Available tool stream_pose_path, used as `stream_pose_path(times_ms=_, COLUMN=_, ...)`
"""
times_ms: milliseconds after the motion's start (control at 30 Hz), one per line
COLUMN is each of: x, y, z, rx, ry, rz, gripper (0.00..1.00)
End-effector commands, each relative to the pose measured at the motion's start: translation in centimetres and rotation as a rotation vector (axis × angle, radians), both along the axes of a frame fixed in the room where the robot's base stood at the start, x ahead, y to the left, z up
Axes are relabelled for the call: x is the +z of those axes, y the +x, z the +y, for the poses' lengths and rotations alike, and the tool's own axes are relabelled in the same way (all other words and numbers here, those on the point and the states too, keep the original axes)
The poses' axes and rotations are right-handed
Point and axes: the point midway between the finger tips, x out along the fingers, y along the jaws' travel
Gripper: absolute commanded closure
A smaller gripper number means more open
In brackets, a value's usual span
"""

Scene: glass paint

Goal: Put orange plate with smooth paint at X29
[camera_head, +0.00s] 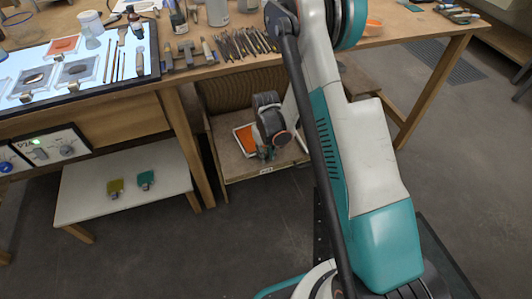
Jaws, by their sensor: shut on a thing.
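An orange plate (245,139) with a pale edge shows in the head view, low over the board of a small wooden stand (235,168) under the workbench. My gripper (265,153) is at the plate's right side, pointing down, and is shut on it. The dark wrist hides part of the plate and the grip itself. I cannot tell whether the plate rests on the board or hangs just above it. A small pale label (266,171) is on the stand's front edge; its text is too small to read. The paint's texture cannot be made out.
The workbench (440,28) above holds a lit panel (100,70) with framed plates, one orange-red (63,45), and a row of tools (245,43). Bench legs flank the stand.

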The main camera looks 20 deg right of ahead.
Motion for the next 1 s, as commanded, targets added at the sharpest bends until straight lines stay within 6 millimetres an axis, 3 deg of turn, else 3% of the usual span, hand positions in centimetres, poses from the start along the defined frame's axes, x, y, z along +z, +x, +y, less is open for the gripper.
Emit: stream_pose_path(times_ms=1000, x=-0.33, y=0.01, z=0.00, rx=0.000, ry=0.000, rz=0.000, gripper=1.00)
